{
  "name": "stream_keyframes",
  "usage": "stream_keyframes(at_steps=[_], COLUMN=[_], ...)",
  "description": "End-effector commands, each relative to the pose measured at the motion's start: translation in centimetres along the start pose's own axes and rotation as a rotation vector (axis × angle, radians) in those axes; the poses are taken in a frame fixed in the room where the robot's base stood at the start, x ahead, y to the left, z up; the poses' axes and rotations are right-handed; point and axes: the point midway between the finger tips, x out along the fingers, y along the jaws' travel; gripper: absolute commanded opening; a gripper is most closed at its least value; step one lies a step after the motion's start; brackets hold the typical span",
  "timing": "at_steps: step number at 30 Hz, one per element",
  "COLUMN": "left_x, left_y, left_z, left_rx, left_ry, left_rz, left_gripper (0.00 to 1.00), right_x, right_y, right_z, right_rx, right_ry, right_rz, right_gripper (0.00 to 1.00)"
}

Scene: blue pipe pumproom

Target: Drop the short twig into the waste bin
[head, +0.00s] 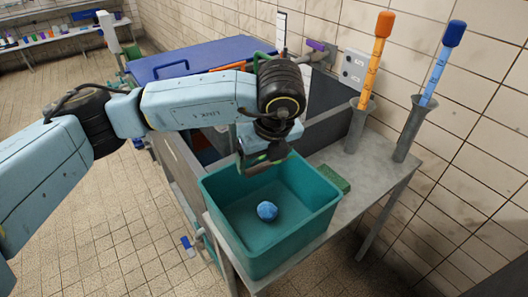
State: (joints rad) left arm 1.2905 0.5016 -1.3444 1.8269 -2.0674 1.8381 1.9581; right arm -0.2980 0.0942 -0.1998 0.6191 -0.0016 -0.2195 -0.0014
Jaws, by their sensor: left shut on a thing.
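My left gripper (264,163) reaches in from the left and points down over the back left part of a teal open bin (268,250), which looks like the waste bin. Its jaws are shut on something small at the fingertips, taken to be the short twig. The twig itself cannot be made out clearly, as the gripper hides it. A crumpled blue ball (267,211) lies on the bin floor, in front of and below the gripper. My right gripper is not in view.
The bin stands on a grey bench (375,190). A green sponge-like pad (331,179) lies to its right. An orange-handled brush (376,60) and a blue-handled brush (440,62) stand in grey holders. A grey basin wall (335,108) and a blue lid (190,60) are behind.

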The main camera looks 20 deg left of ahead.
Motion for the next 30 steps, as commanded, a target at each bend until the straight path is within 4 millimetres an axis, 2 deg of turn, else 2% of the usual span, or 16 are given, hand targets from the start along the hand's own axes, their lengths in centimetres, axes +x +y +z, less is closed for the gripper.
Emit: stream_keyframes(at_steps=[4, 5, 9, 16, 20, 23, 30], left_x=[-0.1, -0.1, -0.1, -0.2, -1.2, -3.0, -8.6], left_y=[0.0, 0.0, 0.0, 0.0, -0.1, -0.1, -0.1], left_z=[0.0, 0.0, 0.0, 0.0, 0.0, 0.0, 0.0], left_rx=[0.000, 0.000, 0.000, 0.001, 0.002, 0.003, 0.002], left_ry=[0.000, 0.000, 0.000, 0.000, 0.001, -0.001, -0.002], left_rz=[0.000, 0.000, 0.000, -0.001, -0.004, -0.006, -0.005], left_gripper=[0.59, 0.83, 1.00, 1.00, 1.00, 1.00, 1.00], right_x=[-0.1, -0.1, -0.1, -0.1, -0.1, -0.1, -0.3], right_y=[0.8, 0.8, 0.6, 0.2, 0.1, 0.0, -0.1], right_z=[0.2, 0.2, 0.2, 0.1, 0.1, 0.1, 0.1], right_rx=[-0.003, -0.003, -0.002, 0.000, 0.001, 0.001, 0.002], right_ry=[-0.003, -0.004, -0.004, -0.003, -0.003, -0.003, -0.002], right_rz=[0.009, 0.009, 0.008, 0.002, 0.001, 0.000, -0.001], right_gripper=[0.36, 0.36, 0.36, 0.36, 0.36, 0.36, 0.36])
